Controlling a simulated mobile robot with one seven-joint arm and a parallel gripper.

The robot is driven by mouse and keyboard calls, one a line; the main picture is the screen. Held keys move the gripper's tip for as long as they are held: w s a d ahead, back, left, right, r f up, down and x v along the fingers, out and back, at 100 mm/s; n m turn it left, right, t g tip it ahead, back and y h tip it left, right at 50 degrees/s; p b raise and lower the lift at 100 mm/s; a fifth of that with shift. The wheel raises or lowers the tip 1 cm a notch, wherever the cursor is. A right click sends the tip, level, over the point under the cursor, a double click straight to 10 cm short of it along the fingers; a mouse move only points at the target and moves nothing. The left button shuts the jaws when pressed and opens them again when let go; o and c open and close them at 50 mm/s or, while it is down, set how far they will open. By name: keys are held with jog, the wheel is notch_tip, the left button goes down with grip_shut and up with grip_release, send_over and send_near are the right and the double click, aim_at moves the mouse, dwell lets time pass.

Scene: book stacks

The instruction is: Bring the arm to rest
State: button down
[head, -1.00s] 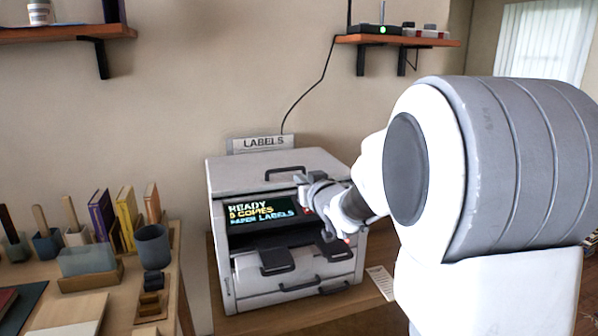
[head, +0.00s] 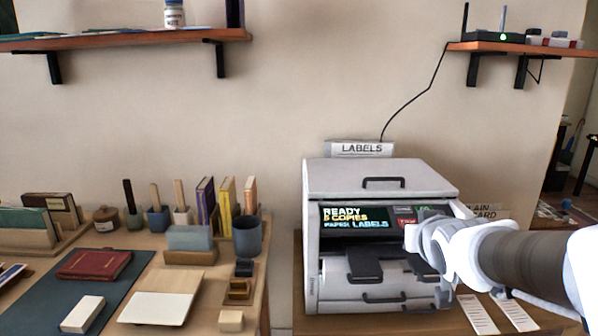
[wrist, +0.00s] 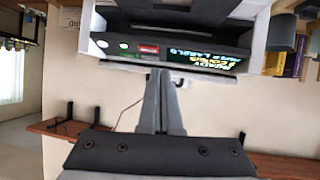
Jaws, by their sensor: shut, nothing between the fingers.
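My gripper (head: 412,238) is at the end of my arm, which reaches in from the right in the head view. Its fingers are closed together with nothing between them, as the wrist view also shows (wrist: 161,75). They are in front of the right side of a grey label printer (head: 380,180), close to its button panel. I cannot tell whether they touch it. The printer's screen (head: 352,218) reads READY, 5 COPIES, PAPER: LABELS. Green and red buttons sit right of the screen, and the red one (wrist: 149,49) shows in the wrist view. My wrist hides part of the printer's right side.
A desk (head: 200,262) at left holds a red book (head: 94,264), a dark cup (head: 247,236), upright books and small blocks. Paper slips (head: 478,314) lie right of the printer. Shelves (head: 130,36) are on the wall above.

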jog(key=s+a+f+g+y, duration=0.1)
jog(key=s+a+f+g, duration=0.15)
jog(key=s, duration=0.55)
jog(key=s+a+f+n+g, duration=0.1)
jog(key=s+a+g, duration=0.15)
jog(key=s, duration=0.45)
jog(key=s+a+f+g+y, duration=0.1)
jog(key=s+a+g, duration=0.15)
jog(key=s, duration=0.55)
notch_tip(320, 180, up, 19)
jog(key=p, duration=1.9)
jog(key=shift+w+a+t, duration=0.2)
jog(key=shift+w+t, duration=0.15)
jog(key=shift+w, duration=0.05)
